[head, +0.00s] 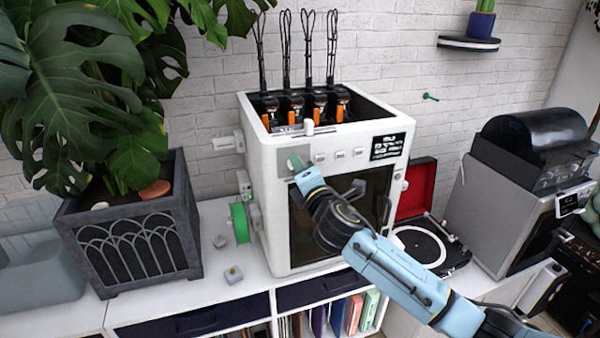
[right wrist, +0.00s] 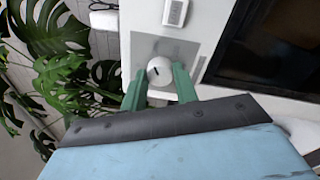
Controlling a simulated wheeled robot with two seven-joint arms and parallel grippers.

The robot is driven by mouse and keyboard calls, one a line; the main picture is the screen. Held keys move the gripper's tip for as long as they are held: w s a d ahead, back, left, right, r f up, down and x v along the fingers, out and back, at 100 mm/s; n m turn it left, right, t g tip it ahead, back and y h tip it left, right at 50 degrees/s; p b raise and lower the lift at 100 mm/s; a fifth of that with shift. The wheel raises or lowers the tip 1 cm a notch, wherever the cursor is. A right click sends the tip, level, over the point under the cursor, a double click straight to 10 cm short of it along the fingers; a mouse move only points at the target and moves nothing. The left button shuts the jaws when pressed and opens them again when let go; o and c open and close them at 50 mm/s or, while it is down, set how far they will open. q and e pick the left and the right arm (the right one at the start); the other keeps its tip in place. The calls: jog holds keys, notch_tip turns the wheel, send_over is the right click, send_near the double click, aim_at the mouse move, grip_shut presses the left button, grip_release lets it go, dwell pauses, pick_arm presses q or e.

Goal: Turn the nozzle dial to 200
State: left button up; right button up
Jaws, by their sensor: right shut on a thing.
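The nozzle dial (right wrist: 160,70) is a round white knob with a short dark mark, set on a grey panel (right wrist: 190,50) on the printer's front. The mark points to the upper left in the right wrist view; I see no readable numbers around it. My right gripper (right wrist: 160,86) has its green fingers on both sides of the dial and is shut on it. In the head view the gripper (head: 296,163) reaches the upper left of the white printer (head: 275,215) and hides the dial. The black display (head: 387,146) has white text too small to read. My left gripper is not in view.
A plant in a dark planter (head: 130,235) stands left of the printer. Two small grey pieces lie on the white counter (head: 205,290). A record player (head: 425,245) and a grey machine (head: 505,200) stand to the right.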

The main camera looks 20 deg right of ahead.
jog(key=shift+m, duration=1.2)
jog(key=o, duration=1)
jog(key=shift+c, duration=0.2)
jog(key=shift+s, duration=0.15)
jog(key=s+b, duration=0.1)
jog(key=s, duration=1.2)
jog(key=shift+d+f+b, duration=0.3)
jog(key=shift+d+f, duration=0.05)
jog(key=shift+f, duration=0.1)
